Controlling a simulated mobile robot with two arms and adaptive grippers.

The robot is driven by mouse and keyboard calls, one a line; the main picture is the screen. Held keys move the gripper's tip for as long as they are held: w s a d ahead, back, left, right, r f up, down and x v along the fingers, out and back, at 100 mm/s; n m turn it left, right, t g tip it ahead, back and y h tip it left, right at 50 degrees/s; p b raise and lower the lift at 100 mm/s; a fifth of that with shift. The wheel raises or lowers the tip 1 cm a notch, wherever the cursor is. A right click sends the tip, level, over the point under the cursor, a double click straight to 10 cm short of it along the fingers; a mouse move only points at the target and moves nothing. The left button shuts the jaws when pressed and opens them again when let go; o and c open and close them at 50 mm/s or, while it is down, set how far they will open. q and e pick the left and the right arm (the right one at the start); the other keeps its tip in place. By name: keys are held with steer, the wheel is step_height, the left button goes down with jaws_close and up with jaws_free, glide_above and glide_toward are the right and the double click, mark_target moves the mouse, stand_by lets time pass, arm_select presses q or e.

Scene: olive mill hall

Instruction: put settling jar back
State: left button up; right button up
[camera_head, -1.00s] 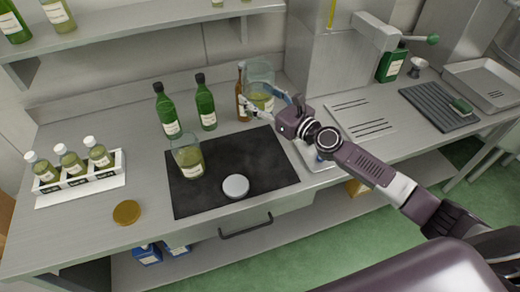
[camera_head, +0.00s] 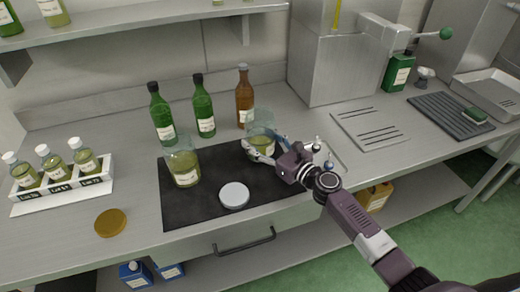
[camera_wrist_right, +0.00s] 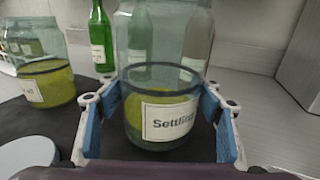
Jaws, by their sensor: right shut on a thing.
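The settling jar (camera_head: 262,123) is a clear glass jar with yellow-green liquid at the bottom. Its label, reading "Settling" in part, faces me in the right wrist view (camera_wrist_right: 165,70). My right gripper (camera_head: 262,150) is shut on the jar, one blue-padded finger on each side of its lower part. The jar is upright at the back right part of the black mat (camera_head: 222,205); I cannot tell whether its base touches the mat. A second, similar jar (camera_head: 183,164) stands on the mat's left part. My left gripper is not in view.
A white lid (camera_head: 234,195) lies on the mat's front. Two green bottles (camera_head: 161,115) and a brown bottle (camera_head: 244,98) stand behind. A bottle rack (camera_head: 66,187) and amber lid (camera_head: 110,222) are at left. A slotted plate (camera_head: 369,127) lies to the right.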

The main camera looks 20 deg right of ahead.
steer(key=shift+f, duration=1.15)
steer(key=shift+b, duration=0.3)
steer(key=shift+f, duration=0.2)
steer(key=o, duration=2.1)
steer(key=shift+r, duration=0.1)
steer(key=b+v, duration=0.1)
steer(key=v, duration=1.1)
steer(key=shift+r, duration=0.1)
